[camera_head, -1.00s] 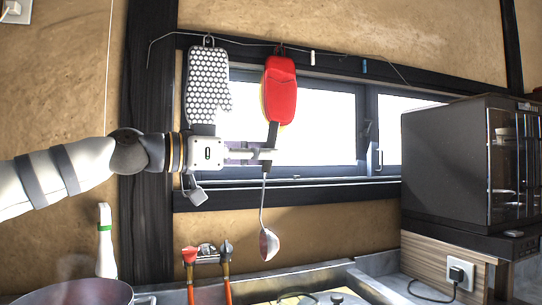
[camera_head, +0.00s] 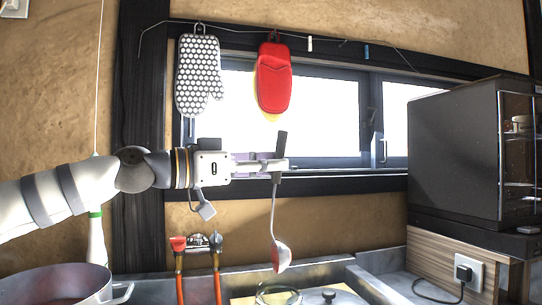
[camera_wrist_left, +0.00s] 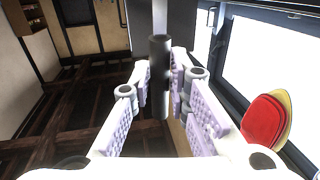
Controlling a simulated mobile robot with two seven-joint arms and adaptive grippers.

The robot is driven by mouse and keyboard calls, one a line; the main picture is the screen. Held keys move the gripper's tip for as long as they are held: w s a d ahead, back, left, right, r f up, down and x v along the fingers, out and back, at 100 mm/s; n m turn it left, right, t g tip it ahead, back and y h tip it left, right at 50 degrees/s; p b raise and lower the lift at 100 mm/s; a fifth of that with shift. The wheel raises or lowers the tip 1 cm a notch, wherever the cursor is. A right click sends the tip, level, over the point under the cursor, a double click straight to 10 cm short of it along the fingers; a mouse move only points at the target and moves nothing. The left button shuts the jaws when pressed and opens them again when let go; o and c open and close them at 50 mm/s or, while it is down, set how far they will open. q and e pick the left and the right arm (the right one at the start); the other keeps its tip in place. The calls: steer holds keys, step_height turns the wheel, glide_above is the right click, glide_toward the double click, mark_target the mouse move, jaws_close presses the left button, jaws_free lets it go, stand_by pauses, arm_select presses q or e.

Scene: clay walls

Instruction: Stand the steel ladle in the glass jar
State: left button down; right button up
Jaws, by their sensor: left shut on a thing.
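My left gripper (camera_head: 277,166) is shut on the dark handle of the steel ladle (camera_head: 282,257), in front of the window. The ladle hangs nearly upright, bowl down. In the left wrist view the dark handle (camera_wrist_left: 160,80) stands between the finger pads (camera_wrist_left: 160,92). A round glass rim, seemingly the glass jar (camera_head: 278,296), shows at the bottom edge of the head view. It lies below the ladle bowl in the picture, with a gap between them. The jar's lower part is cut off. My right gripper is not in view.
A red pot holder (camera_head: 273,88) and a dotted oven mitt (camera_head: 198,78) hang on the wall rail. A dark oven (camera_head: 455,155) stands at right.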

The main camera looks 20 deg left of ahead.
arm_select(q)
steer(key=shift+f+b, duration=2.3)
steer(key=shift+f, duration=3.05)
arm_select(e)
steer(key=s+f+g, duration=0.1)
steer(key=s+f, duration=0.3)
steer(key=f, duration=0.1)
arm_select(q)
steer(key=c, duration=1.4)
jaws_free()
steer(key=shift+c, duration=0.2)
glide_toward(270, 224)
steer(key=shift+v, duration=1.05)
steer(key=shift+f, duration=0.1)
